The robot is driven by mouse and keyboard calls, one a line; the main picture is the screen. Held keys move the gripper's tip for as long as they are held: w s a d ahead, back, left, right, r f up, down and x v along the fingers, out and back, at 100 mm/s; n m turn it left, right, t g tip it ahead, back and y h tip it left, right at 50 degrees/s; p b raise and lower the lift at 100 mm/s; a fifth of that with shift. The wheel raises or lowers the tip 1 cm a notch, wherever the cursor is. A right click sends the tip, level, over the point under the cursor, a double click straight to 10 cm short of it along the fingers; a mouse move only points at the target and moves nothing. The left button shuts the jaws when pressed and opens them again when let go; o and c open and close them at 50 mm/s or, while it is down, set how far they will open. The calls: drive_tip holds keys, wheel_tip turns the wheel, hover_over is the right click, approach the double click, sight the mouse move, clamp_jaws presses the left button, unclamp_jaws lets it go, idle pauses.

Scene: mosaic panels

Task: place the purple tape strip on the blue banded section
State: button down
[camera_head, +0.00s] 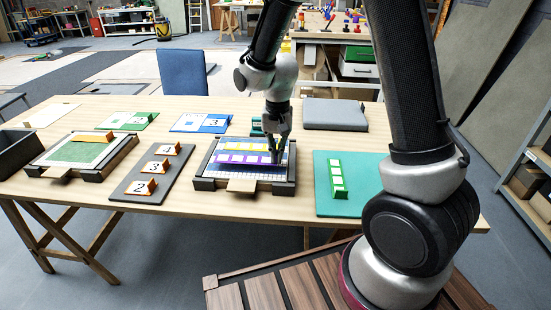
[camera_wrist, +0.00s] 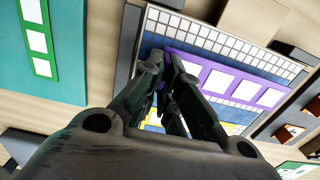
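The purple tape strip (camera_head: 230,156) with white squares lies flat, as far as I can tell, on the framed panel in the middle of the table. In the wrist view the purple strip (camera_wrist: 240,84) runs beside white grid cells, with blue banded section (camera_wrist: 247,109) showing along its edge. A yellow strip (camera_head: 229,146) lies parallel behind it. My gripper (camera_head: 277,160) is low over the panel at the right end of the purple strip. In the wrist view its fingertips (camera_wrist: 164,62) are close together at the strip's end; whether they pinch it is unclear.
The panel's dark frame (camera_head: 203,184) surrounds the work. A teal mat (camera_head: 375,180) with a green strip (camera_head: 337,180) is to the right, a grey tray (camera_head: 135,182) with numbered cards to the left. A grey closed case (camera_head: 334,114) lies behind.

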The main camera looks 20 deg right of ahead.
drive_tip(key=shift+f, duration=1.25)
drive_tip(key=shift+f, duration=0.15)
drive_tip(key=c, duration=1.6)
unclamp_jaws()
drive_tip(key=shift+c, duration=0.2)
